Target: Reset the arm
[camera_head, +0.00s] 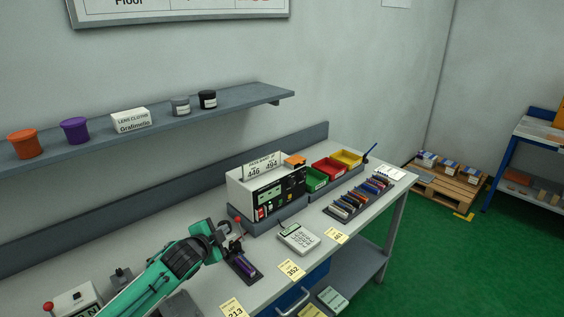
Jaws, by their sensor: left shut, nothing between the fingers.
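My left arm (165,277) comes in from the lower left, green with dark joints, and reaches over the grey bench (262,290). My left gripper (226,238) is at its end, small and dark, beside a small dark stand with a red-tipped lever (238,222) and a purple piece (245,266). The gripper is shut and holds nothing that I can make out. Whether it touches the stand, I cannot tell. My right gripper is out of view.
A white machine (262,187), coloured bins (331,169), a rack of coloured items (357,198) and a keypad device (298,238) stand on the bench. A shelf (200,122) with tubs hangs behind. A red-knobbed box (75,301) is at lower left. Green floor lies right.

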